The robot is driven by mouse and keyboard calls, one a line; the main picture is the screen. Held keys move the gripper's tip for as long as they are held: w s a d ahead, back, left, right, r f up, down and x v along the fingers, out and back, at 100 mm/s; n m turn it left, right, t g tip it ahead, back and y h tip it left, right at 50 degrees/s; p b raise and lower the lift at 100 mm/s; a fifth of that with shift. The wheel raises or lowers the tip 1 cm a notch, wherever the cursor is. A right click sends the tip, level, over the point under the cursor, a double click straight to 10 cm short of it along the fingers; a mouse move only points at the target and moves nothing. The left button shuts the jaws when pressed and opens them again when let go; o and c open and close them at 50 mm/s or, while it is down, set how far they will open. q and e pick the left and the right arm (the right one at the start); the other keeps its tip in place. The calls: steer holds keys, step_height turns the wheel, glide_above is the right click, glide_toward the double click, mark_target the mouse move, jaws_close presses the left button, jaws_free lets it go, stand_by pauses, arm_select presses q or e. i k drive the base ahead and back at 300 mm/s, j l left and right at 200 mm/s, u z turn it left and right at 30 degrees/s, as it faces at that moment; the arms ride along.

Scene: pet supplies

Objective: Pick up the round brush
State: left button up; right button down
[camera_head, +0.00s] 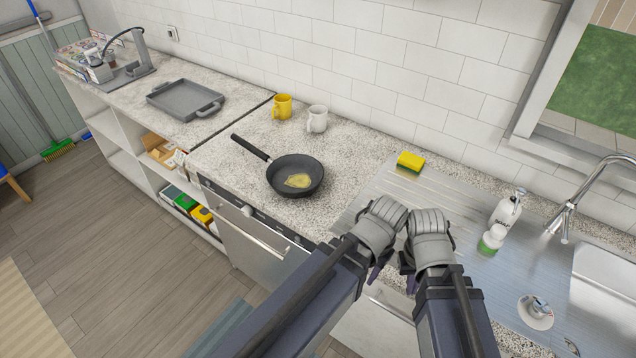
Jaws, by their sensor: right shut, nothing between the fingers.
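A small round brush (492,238), white on top with green below, stands on the metal drainboard just in front of the soap bottle. My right gripper (408,272) is shut and empty, low by the drainboard's front left edge, to the left of the brush and apart from it. My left gripper (378,268) is close beside it, mostly hidden behind its own arm, so its jaws cannot be made out.
A soap bottle (507,208) stands right behind the brush. A yellow sponge (410,161) lies at the back of the drainboard (450,200). A tap (572,205) and sink are to the right. A frying pan (295,175) sits on the counter to the left, with two mugs behind.

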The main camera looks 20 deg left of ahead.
mark_target(492, 240)
steer(key=i+z, duration=0.25)
steer(key=z, duration=0.2)
steer(key=i+j+z, duration=0.1)
steer(key=i+z, duration=0.15)
steer(key=z, duration=0.15)
